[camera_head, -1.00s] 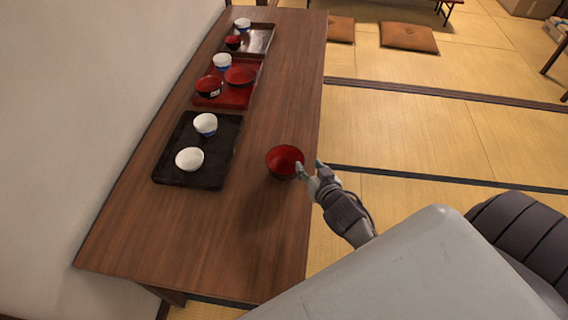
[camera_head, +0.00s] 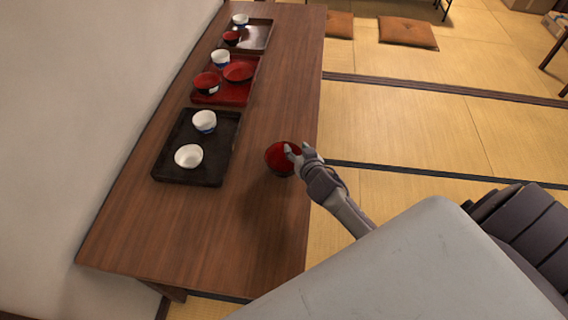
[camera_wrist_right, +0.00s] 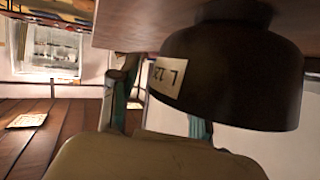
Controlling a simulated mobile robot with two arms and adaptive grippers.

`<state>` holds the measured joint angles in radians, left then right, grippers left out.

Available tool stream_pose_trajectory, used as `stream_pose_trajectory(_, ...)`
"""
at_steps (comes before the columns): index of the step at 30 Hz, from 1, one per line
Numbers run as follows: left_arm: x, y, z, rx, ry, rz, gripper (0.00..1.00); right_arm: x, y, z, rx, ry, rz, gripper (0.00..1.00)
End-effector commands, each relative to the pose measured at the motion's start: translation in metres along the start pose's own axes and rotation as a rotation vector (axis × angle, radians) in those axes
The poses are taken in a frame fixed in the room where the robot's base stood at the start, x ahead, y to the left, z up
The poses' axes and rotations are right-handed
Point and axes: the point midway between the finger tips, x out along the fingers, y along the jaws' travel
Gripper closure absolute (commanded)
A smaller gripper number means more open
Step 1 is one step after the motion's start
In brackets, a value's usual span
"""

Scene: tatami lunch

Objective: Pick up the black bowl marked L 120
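The black bowl with a red inside (camera_head: 274,158) stands upright near the right edge of the wooden table. In the right wrist view, where the scene appears upside down, its dark outside (camera_wrist_right: 235,75) carries a pale tag reading L 120. My right gripper (camera_head: 298,152) is at the bowl's right rim, fingers apart. In the right wrist view, one finger of the gripper (camera_wrist_right: 160,112) is outside the wall beside the tag; the other is partly hidden behind the rim, seemingly inside the bowl. I cannot tell whether either finger touches it. My left gripper is not in view.
The wooden table (camera_head: 215,235) is clear in front of the bowl. Left of it, a black tray (camera_head: 190,182) holds two white cups. Farther back, a red tray (camera_head: 235,97) and another tray (camera_head: 259,37) hold dishes. Tatami floor (camera_head: 400,125) lies to the right.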

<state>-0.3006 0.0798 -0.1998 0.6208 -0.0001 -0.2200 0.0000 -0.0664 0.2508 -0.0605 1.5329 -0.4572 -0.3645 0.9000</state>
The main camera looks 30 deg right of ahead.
Motion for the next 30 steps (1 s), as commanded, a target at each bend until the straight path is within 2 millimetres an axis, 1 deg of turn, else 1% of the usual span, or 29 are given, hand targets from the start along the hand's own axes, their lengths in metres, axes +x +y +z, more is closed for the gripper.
stream_pose_trajectory(1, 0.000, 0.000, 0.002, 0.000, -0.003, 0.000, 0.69, 0.000, 0.000, 0.000, 0.000, 0.000, 0.000, 0.59)
stream_pose_trajectory(6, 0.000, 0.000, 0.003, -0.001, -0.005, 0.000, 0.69, 0.000, 0.000, 0.000, 0.000, 0.000, 0.000, 0.88)
stream_pose_trajectory(8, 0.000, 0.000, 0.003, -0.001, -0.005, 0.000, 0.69, 0.000, 0.000, 0.000, 0.000, -0.001, 0.000, 0.98)
stream_pose_trajectory(9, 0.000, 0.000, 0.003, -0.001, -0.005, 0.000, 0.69, 0.000, 0.000, 0.000, 0.000, -0.001, 0.001, 1.00)
stream_pose_trajectory(20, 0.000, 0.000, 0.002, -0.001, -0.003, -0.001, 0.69, -0.001, 0.000, -0.001, 0.000, 0.000, 0.001, 1.00)
stream_pose_trajectory(23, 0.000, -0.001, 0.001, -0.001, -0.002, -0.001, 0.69, -0.002, 0.000, -0.004, 0.000, 0.001, 0.001, 1.00)
stream_pose_trajectory(26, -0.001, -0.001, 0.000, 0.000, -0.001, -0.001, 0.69, -0.005, -0.001, -0.013, 0.001, 0.003, 0.000, 1.00)
stream_pose_trajectory(29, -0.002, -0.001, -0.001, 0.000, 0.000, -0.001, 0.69, -0.011, -0.003, -0.027, 0.000, 0.005, -0.001, 1.00)
stream_pose_trajectory(30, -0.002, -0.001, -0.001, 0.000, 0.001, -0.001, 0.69, -0.014, -0.004, -0.034, -0.001, 0.005, 0.000, 1.00)
